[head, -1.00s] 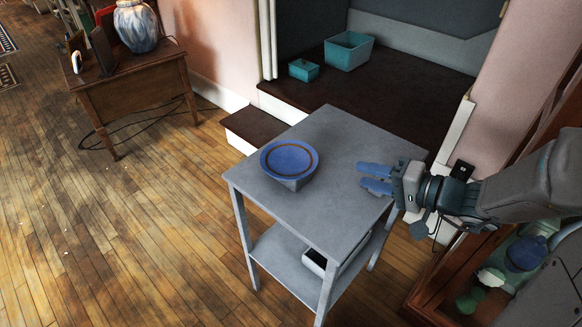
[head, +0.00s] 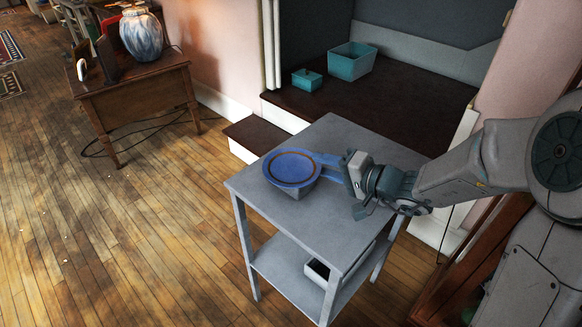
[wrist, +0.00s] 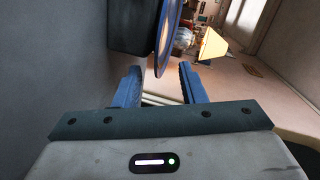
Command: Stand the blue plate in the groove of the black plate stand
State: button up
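The blue plate (head: 291,167) lies flat on a block (head: 293,189) on the grey table, its rim overhanging. The block looks grey in the head view and dark in the wrist view. My gripper (head: 322,168) is at the plate's right side, turned so that one finger is above the other. In the wrist view my gripper (wrist: 162,82) is open, with the edge of the plate (wrist: 167,40) between the fingertips; I cannot tell whether they touch it. I cannot make out a black plate stand for certain; a black object with a pale edge (head: 317,269) shows partly on the lower shelf.
The grey table (head: 335,140) has bare top around the block. Behind it are a dark raised floor with two teal boxes (head: 352,60) (head: 307,79) and a step (head: 257,134). A wooden desk (head: 140,98) with a vase (head: 141,35) stands at the left.

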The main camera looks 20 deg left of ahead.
jog(key=shift+x, duration=0.8)
jog(key=shift+d, duration=0.1)
grip_shut()
jog(key=shift+r, duration=0.25)
jog(key=w+d+r+p, duration=0.3)
jog(key=d+r, duration=0.7)
jog(key=d, duration=0.1)
jog(key=shift+w+r, duration=0.25)
jog(key=shift+w, duration=0.1)
